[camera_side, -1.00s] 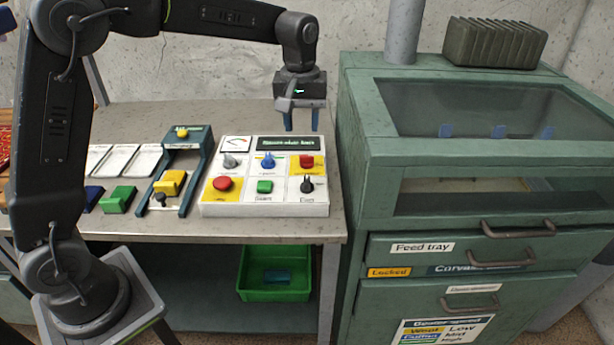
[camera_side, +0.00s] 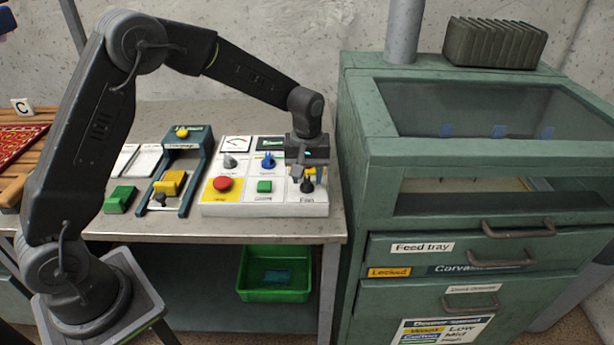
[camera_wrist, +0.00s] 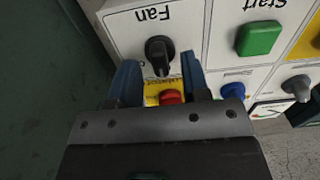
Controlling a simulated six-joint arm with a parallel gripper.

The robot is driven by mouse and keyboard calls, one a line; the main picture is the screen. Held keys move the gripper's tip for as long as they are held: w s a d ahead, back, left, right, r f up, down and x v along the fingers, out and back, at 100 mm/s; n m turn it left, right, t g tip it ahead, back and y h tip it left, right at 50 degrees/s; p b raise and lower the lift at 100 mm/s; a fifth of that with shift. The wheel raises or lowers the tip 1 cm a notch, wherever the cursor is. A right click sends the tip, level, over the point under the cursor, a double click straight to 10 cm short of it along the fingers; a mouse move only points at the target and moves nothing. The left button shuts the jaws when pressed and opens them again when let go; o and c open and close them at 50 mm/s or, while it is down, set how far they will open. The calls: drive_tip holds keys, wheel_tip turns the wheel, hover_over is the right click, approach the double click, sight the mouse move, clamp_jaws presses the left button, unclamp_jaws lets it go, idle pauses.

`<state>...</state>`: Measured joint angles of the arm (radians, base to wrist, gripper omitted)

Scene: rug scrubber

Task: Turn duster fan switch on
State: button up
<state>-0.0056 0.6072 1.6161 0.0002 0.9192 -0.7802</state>
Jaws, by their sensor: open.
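The fan switch is a black knob (camera_side: 307,186) above a label reading "Fan", at the lower right of the white control panel (camera_side: 240,210). In the wrist view the black knob (camera_wrist: 159,52) is upside down, just beyond and between my two blue fingers. My gripper (camera_wrist: 160,75) is open, with a finger on each side of the knob's near end. In the side view my gripper (camera_side: 305,172) is over the panel's right side, and its body hides the red button there. Whether the fingers touch the knob I cannot tell.
The green start button (camera_side: 264,186), red round button (camera_side: 222,184) and blue knob (camera_side: 267,160) sit close by on the panel. The green cabinet (camera_side: 365,215) stands right of the table. A blue stand with a yellow block (camera_side: 170,182) is on the left.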

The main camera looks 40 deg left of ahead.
drive_tip(key=shift+f, duration=0.5)
clamp_jaws()
